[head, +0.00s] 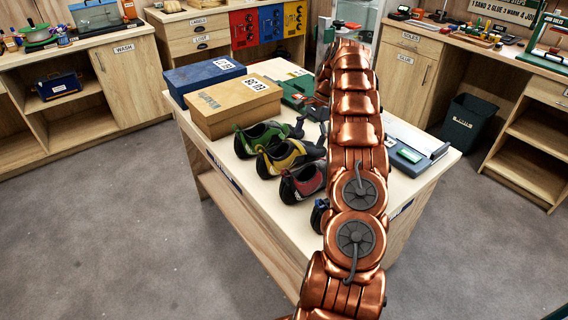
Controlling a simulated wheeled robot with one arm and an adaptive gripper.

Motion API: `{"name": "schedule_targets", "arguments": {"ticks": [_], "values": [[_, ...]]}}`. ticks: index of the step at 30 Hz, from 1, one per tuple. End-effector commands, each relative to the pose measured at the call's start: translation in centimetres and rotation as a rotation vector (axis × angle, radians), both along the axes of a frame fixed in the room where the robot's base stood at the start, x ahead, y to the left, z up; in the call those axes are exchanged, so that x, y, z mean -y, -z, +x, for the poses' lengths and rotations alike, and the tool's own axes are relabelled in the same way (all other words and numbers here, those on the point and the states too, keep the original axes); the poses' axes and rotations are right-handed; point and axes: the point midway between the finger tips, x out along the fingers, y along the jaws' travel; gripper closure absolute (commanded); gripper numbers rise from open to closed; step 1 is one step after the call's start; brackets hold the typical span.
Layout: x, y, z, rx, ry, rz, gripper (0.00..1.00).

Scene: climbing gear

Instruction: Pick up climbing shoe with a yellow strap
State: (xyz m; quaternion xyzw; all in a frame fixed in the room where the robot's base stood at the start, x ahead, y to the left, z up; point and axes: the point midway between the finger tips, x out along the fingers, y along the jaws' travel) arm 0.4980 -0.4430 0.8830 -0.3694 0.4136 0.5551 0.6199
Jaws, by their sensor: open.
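A dark climbing shoe with yellow on its upper (284,157) sits on the wooden table in the head view. It is the middle one of three plainly visible shoes, between a green one (262,138) and a red one (303,183). Whether the yellow is a strap or a panel is hard to tell. My copper arm rises just right of the shoes and bends away at its top. My gripper is hidden behind the arm, and I see no fingers at the yellow shoe.
The wooden table (229,175) also bears a blue box (190,76) and a tan box (222,108) behind the shoes. A small dark blue thing (318,214) is partly hidden by my arm. A dark bin (465,122) stands right. Grey floor is clear in front.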

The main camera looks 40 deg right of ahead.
Motion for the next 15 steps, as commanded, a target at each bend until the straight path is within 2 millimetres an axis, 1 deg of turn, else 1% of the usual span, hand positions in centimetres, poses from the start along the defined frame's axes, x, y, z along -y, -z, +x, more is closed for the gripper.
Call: {"name": "schedule_targets", "arguments": {"ticks": [5,15], "values": [[-0.2,0.6,0.0,-0.001,0.001,-0.002,0.0],[-1.1,3.8,0.3,0.0,0.001,0.0,0.0]]}}
